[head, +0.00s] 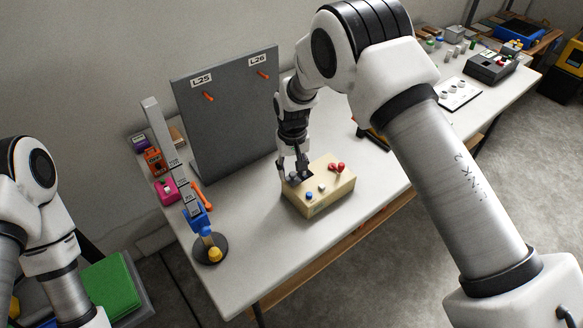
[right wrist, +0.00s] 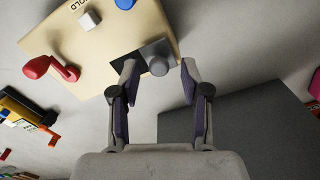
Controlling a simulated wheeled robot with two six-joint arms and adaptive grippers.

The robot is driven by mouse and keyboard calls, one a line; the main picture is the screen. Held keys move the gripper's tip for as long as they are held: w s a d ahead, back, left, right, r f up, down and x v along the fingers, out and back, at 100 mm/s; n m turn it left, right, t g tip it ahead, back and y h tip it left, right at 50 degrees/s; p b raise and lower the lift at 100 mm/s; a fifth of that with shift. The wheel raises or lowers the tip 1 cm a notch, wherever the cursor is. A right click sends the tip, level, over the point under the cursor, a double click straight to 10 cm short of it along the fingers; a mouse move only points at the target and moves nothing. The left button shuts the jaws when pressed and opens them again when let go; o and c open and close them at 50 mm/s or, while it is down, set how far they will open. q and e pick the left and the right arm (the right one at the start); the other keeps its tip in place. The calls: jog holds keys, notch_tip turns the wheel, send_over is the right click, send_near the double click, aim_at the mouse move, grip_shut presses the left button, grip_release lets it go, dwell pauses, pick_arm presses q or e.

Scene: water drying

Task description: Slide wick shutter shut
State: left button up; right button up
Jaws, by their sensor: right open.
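A beige box (head: 322,205) stands on the white table, and it also fills the top of the right wrist view (right wrist: 95,50). In the right wrist view its wick shutter (right wrist: 157,47) is a grey plate with a round grey knob (right wrist: 158,66). A black opening (right wrist: 122,68) shows beside the plate, partly behind a finger. My right gripper (head: 297,177) is above the box's far left part. In the right wrist view it is open, with a finger on each side of the knob; I cannot tell whether either touches it. My left gripper is out of view.
The box also bears a red lever (right wrist: 50,68), a white button (right wrist: 90,20) and a blue button (right wrist: 125,3). A grey panel (head: 225,120) stands behind, and a post on a round base (head: 210,250) stands to the left. The table front is clear.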

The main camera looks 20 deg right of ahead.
aim_at(319, 184)
jog(key=shift+f, duration=0.5)
jog(key=shift+s+r, duration=0.1)
jog(key=shift+s, duration=0.1)
jog(key=shift+c, duration=0.3)
jog(key=shift+w, duration=0.1)
grip_shut()
jog(key=shift+w+d, duration=0.25)
jog(key=shift+d, duration=0.45)
jog(key=shift+w+d, duration=0.25)
jog(key=shift+d, duration=0.4)
jog(key=shift+w+d, duration=0.25)
jog(key=shift+d, duration=0.45)
jog(key=shift+o, duration=0.3)
grip_release()
